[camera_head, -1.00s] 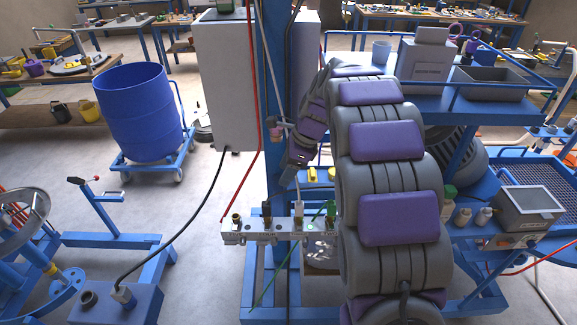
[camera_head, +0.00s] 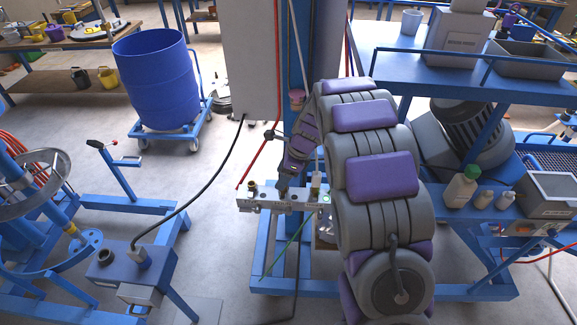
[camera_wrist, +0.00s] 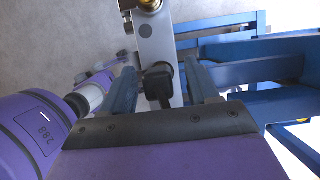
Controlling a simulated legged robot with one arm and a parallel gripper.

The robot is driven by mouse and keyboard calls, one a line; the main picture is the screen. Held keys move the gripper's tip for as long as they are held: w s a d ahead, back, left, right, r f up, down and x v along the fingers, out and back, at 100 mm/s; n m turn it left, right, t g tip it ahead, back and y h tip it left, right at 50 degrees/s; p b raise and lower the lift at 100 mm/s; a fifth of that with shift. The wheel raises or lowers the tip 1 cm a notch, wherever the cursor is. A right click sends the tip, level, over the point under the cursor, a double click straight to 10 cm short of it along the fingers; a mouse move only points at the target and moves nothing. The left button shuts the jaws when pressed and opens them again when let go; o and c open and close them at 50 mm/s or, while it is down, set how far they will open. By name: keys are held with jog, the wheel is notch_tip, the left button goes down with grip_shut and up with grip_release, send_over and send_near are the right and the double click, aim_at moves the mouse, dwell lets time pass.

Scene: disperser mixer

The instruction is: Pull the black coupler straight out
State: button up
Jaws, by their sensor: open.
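The black coupler (camera_wrist: 158,84) sits on the pale metal manifold bar (camera_wrist: 152,40) in the wrist view. My gripper (camera_wrist: 160,84) is open, with one finger on each side of the coupler. I cannot tell whether either finger touches it. In the head view the manifold bar (camera_head: 262,203) is fixed across the blue frame, and my gripper (camera_head: 284,186) is down at its middle. There the gripper hides the black coupler.
In the head view a white fitting (camera_head: 316,184) stands to the right, with a green line (camera_head: 287,250) hanging nearby. A blue post (camera_head: 299,60) rises behind. A grey cabinet (camera_head: 252,60) stands at the back.

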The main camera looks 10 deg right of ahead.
jog(key=shift+a+f, duration=0.4)
jog(key=shift+f, duration=0.2)
jog(key=shift+d, duration=0.1)
grip_shut()
dwell(0.5)
jog(key=shift+r, duration=0.15)
jog(key=shift+r+p, duration=2.9)
jog(key=shift+p, duration=0.1)
jog(key=shift+r+p, duration=1.9)
jog(key=shift+r, duration=0.1)
